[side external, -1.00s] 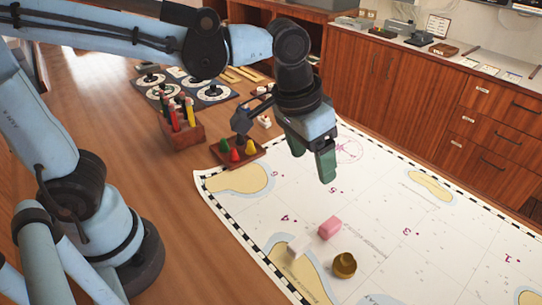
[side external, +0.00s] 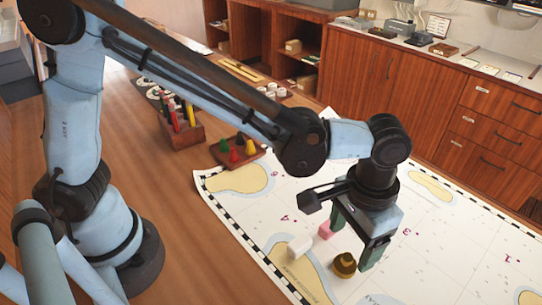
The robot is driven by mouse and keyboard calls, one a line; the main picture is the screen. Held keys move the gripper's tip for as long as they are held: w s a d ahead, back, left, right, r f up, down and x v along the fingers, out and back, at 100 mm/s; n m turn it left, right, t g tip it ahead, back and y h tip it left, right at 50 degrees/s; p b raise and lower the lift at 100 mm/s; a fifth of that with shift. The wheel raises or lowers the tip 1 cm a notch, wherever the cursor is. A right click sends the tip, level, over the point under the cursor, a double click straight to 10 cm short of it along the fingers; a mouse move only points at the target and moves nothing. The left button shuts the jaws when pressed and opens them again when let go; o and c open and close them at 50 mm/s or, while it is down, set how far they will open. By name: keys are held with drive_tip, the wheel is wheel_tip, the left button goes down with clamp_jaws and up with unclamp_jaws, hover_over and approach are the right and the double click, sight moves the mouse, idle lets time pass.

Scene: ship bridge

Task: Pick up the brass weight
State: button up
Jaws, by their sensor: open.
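The brass weight (side external: 343,265) is a small round golden-brown piece standing on the white sea chart (side external: 430,222). My gripper (side external: 356,240) is open, with two green fingers pointing down. It is above and just behind the brass weight, with the right finger close to the weight's right side. I cannot tell whether that finger touches it. A white block (side external: 300,246) lies to the left of the weight.
A wooden tray with coloured cones (side external: 238,152) and a wooden holder with coloured pencils (side external: 182,124) stand on the table left of the chart. Wooden cabinets (side external: 400,90) line the back. The chart's right part is clear.

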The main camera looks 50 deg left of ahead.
sight(348, 256)
drive_tip(key=shift+w+d+f, duration=0.1)
drive_tip(key=shift+f, duration=2.95)
drive_tip(key=shift+c, duration=0.2)
drive_tip(key=c, duration=1.3)
drive_tip(key=shift+o, duration=0.2)
drive_tip(key=shift+r, duration=0.15)
